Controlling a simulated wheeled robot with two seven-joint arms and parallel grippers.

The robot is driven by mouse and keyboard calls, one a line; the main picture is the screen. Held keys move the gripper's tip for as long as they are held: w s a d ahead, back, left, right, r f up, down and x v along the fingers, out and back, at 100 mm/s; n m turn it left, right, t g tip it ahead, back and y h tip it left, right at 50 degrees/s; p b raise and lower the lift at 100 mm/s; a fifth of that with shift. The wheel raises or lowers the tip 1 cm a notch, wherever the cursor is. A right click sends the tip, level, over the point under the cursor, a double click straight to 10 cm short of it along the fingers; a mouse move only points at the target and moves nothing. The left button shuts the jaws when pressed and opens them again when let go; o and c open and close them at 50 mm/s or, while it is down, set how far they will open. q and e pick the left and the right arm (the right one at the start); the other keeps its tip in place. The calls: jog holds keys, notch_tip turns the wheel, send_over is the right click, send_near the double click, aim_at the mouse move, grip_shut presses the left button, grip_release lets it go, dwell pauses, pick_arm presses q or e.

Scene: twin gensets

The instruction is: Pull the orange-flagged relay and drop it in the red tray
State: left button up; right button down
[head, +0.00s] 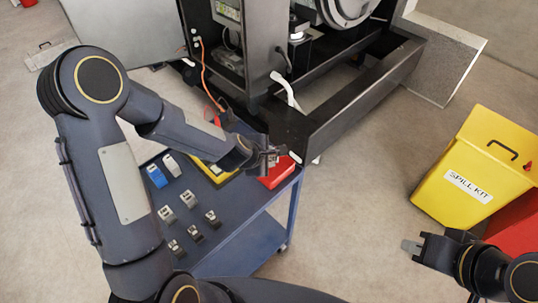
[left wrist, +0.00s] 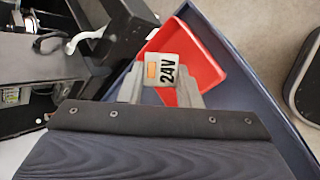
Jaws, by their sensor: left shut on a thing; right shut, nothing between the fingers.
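The relay (left wrist: 165,71) is a pale grey block marked 24V with an orange flag on its face. My left gripper (head: 271,157) is shut on it; the fingers also show on both sides of it in the left wrist view. The red tray (head: 279,174) lies at the far right corner of the blue cart; it also shows in the left wrist view (left wrist: 207,68). The relay appears in front of the tray in the left wrist view, over its near left part; its height above the tray is unclear. My right gripper (head: 411,246) is shut and empty, away from the cart.
The genset's black frame (head: 330,118) stands just behind the tray. A yellow spill kit bin (head: 470,170) stands at right.

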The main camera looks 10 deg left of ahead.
pick_arm(q)
jog(key=o, duration=1.1)
jog(key=shift+r, duration=0.1)
jog(key=s+a+r+m+h, duration=0.2)
jog(key=s+a+r+m, duration=0.2)
jog(key=s+r+m, duration=0.7)
jog(key=s+a+r+m, duration=0.1)
jog(key=s+r+m, duration=0.1)
jog(key=s, duration=0.3)
jog(key=s+a+r+m+g+y, duration=0.1)
jog(key=s+a+r+m, duration=0.1)
jog(key=s, duration=0.3)
jog(key=s+a+r+m+p, duration=0.1)
jog(key=s+a+r+m, duration=0.1)
jog(key=s, duration=0.3)
jog(key=shift+s+a+g+y, duration=0.1)
jog(key=shift+s+g+y, duration=0.2)
jog(key=shift+g, duration=0.1)
